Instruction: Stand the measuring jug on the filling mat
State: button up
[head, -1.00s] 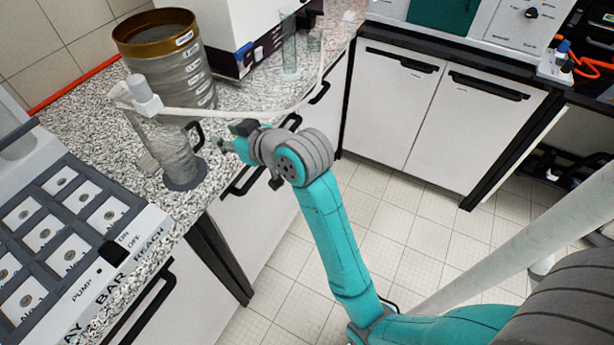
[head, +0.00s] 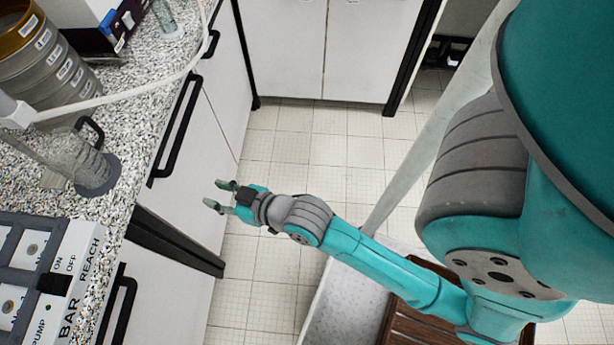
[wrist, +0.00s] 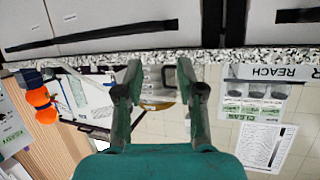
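The clear measuring jug (head: 77,158) with its dark handle (head: 91,132) stands on the counter at the left of the head view. Its base is over a round dark grey mat (head: 113,180), and it looks seated on it. In the wrist view, a dark loop like the jug's handle (wrist: 168,76) shows between the fingers, farther off. My gripper (head: 217,194) is open and empty. It hangs out over the floor in front of the cabinets, to the right of the jug and apart from it. Its two spread fingers also show in the wrist view (wrist: 160,98).
A stack of sieves (head: 45,65) stands behind the jug. A white arm or pipe (head: 120,94) crosses above the counter near it. A grey panel box marked PUMP (head: 65,270) sits in front. Black handles (head: 178,130) stick out from the cabinets. The floor (head: 265,170) is clear.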

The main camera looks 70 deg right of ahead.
jog(key=s+a+r, duration=0.1)
jog(key=s, duration=2.4)
jog(key=shift+s+a+r+n+t, duration=0.15)
jog(key=shift+s+a+n+t, duration=0.15)
jog(key=shift+t, duration=0.1)
